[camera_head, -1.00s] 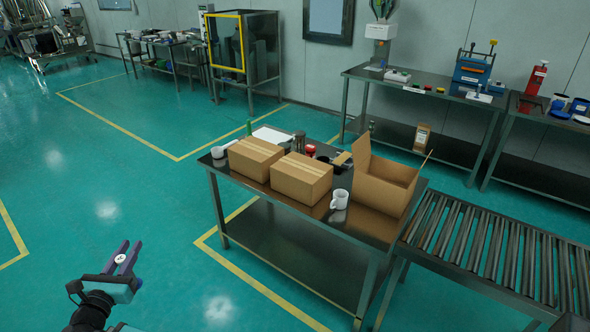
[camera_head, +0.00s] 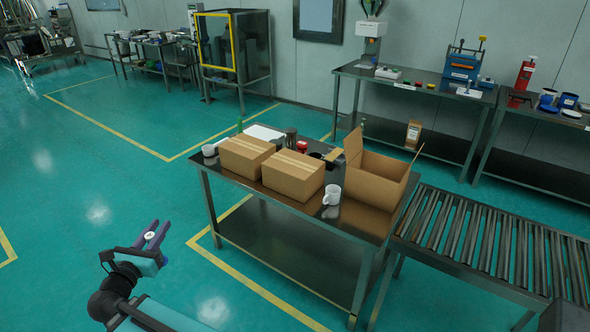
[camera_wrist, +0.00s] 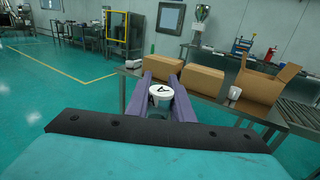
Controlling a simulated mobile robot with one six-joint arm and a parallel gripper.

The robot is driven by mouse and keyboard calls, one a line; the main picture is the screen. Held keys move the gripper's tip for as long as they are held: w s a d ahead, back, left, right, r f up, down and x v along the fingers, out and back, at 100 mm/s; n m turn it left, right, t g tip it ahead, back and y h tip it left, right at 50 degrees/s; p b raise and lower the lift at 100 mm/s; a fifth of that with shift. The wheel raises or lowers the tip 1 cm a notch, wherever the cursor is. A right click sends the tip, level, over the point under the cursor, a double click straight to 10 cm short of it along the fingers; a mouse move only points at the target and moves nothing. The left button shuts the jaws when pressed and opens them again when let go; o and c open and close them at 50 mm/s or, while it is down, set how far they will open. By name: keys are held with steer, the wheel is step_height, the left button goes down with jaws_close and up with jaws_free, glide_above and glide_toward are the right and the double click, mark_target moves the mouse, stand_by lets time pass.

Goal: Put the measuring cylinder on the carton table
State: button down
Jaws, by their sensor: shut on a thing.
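My gripper (camera_head: 157,230) is at the lower left of the head view, over the floor, to the left of and apart from the carton table (camera_head: 357,226). It is shut on a small white round-topped piece (camera_head: 149,237) with a dark mark on top, which also shows between the fingers in the wrist view (camera_wrist: 161,91). Only its top and a little of its side show, so I cannot tell from its shape whether it is the measuring cylinder. In the wrist view the carton table (camera_wrist: 205,107) lies ahead and to the right.
Two closed cartons (camera_head: 246,155) (camera_head: 293,176), an open carton (camera_head: 376,180), a white mug (camera_head: 332,195) and another white cup (camera_head: 209,150) crowd the table. Bare top shows along its front edge. A roller conveyor (camera_head: 480,245) adjoins on the right. The floor around my gripper is clear.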

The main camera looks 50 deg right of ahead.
steer(key=s+d+f+m+g+h+b, duration=0.15)
steer(key=s+d, duration=0.25)
steer(key=d, duration=0.6)
steer(key=s+d+f+m+g+b, duration=0.2)
steer(key=s+d+g, duration=0.1)
steer(key=d, duration=0.8)
steer(key=s+d+f+m+g+h+b, duration=0.1)
steer(key=s+d+f+m+g+b, duration=0.2)
steer(key=d, duration=0.7)
steer(key=s+d+f+m+g+b, duration=0.1)
steer(key=s+d+g+b, duration=0.1)
steer(key=s+d, duration=0.9)
steer(key=s+d+f+m+g+y+b, duration=0.1)
steer(key=s+d+g, duration=0.4)
steer(key=s+d, duration=0.6)
steer(key=s+f+m+b, duration=0.1)
steer(key=s+b, duration=0.1)
steer(key=s, duration=0.3)
steer(key=shift+s+d+f, duration=0.2)
steer(key=shift+d+f, duration=0.05)
steer(key=shift+d, duration=0.1)
steer(key=w+d+f+p+x, duration=0.1)
steer(key=w+p+x, duration=0.1)
steer(key=x, duration=1.3)
steer(key=shift+w+d+f+p, duration=0.25)
steer(key=shift+w+d+p, duration=0.05)
steer(key=shift+w+p, duration=0.15)
steer(key=shift+f+p, duration=0.35)
steer(key=shift+f, duration=1.4)
